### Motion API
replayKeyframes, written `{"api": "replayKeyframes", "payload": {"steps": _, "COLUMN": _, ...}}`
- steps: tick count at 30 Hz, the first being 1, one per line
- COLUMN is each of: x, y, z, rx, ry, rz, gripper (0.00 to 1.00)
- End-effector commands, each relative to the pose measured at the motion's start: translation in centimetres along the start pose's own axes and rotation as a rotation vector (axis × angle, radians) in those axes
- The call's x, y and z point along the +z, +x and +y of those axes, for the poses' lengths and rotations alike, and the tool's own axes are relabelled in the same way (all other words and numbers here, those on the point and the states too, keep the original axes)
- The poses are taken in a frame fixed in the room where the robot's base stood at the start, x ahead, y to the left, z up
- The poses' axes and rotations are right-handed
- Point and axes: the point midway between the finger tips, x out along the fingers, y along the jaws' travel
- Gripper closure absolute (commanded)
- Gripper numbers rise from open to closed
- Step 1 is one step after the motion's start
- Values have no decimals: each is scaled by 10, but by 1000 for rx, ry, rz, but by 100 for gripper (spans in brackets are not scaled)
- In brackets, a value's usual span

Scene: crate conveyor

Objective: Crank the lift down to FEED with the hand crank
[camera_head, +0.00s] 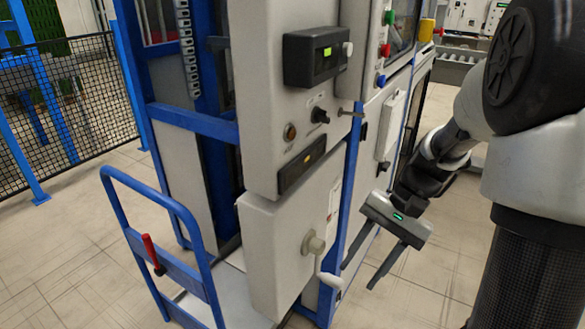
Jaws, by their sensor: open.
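The hand crank (315,244) is a pale knob-like hub on the front of the lower grey box (275,262). Its pale arm hangs down from the hub to a grip near the box's lower right edge. My gripper (356,278) is to the right of the crank, its two dark fingers spread and pointing down-left. It is open with nothing between the fingers and appears apart from the crank; the depth gap is hard to judge. The lift's blue frame (196,122) stands behind the box. No FEED mark is readable.
A control panel (292,100) with a lit display, knobs and a key-like lever is above the crank. A blue cart rail (160,200) with a red handle (150,250) stands at left. A black mesh fence (80,95) is behind.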

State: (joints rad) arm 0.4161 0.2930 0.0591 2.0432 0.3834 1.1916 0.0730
Motion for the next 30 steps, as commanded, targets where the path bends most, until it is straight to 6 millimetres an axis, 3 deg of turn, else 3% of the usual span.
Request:
{"api": "replayKeyframes", "payload": {"steps": 3, "x": -26, "y": 24, "z": 14, "rx": -131, "ry": 185, "rz": -200, "gripper": 59}}
{"api": "replayKeyframes", "payload": {"steps": 15, "x": -99, "y": 98, "z": 59, "rx": -751, "ry": 677, "rz": -784, "gripper": 59}}
{"api": "replayKeyframes", "payload": {"steps": 24, "x": -128, "y": 141, "z": 98, "rx": -1228, "ry": 872, "rz": -1065, "gripper": 59}}
{"api": "replayKeyframes", "payload": {"steps": 30, "x": -134, "y": 152, "z": 105, "rx": -1351, "ry": 905, "rz": -1119, "gripper": 59}}
